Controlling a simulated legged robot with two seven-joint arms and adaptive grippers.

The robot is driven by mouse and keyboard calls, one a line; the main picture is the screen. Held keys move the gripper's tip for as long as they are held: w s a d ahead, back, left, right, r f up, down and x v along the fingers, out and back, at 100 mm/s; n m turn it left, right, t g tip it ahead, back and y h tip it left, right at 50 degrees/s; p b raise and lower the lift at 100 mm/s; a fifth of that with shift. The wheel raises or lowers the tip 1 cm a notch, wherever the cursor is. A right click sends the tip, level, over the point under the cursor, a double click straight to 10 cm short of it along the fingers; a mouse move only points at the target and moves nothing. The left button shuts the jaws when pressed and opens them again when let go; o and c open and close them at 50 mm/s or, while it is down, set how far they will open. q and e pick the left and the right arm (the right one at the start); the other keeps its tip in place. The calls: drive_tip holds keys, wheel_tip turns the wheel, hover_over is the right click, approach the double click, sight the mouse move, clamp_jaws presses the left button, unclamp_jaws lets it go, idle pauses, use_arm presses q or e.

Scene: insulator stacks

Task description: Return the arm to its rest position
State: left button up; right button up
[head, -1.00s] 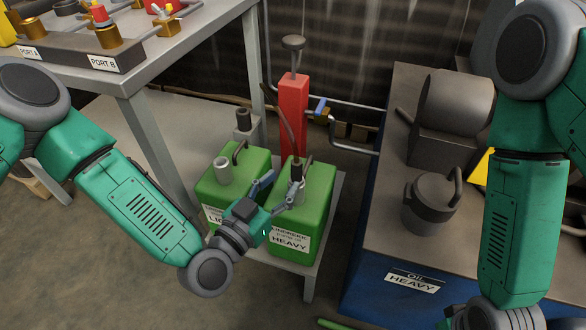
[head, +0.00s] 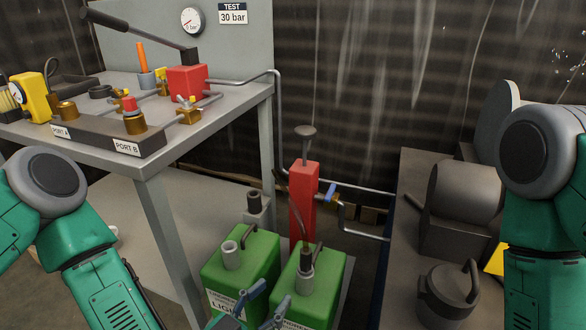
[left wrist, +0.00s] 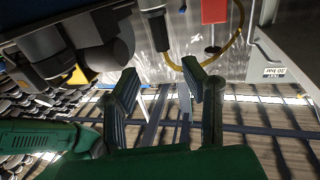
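My left gripper (head: 264,304) is at the bottom edge of the head view, in front of two green cans. Its two fingers are apart. In the left wrist view, the fingers of the left gripper (left wrist: 161,92) are spread with nothing between them. The left can (head: 246,262) has a label reading LIGHT, and the right can (head: 328,278) has a dark nozzle on top. Whether the fingers touch a can is hard to tell. My right arm (head: 545,230) hangs at the right side, and its gripper is out of the picture.
A grey bench (head: 205,120) at the left carries a red block (head: 187,83), a yellow gauge (head: 31,98) and PORT B fittings. A red post (head: 304,200) stands behind the cans. A dark pot (head: 448,292) sits on the right-hand worktop (head: 405,215).

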use_arm(q)
drive_tip(key=s+a+f+n+g+y, duration=0.3)
drive_tip(key=s+a+f+g+y, duration=0.3)
drive_tip(key=s+a+f+g, duration=0.85)
drive_tip(key=s+a+f+n+y, duration=0.1)
drive_tip(key=s+a+n+y, duration=0.25)
drive_tip(key=s+a, duration=0.35)
wheel_tip(320, 180, up, 13)
drive_tip(key=w+p, duration=0.1)
drive_tip(key=p, duration=1.3)
drive_tip(key=shift+w+a+m+p, duration=0.2)
drive_tip(key=shift+m+p, duration=0.15)
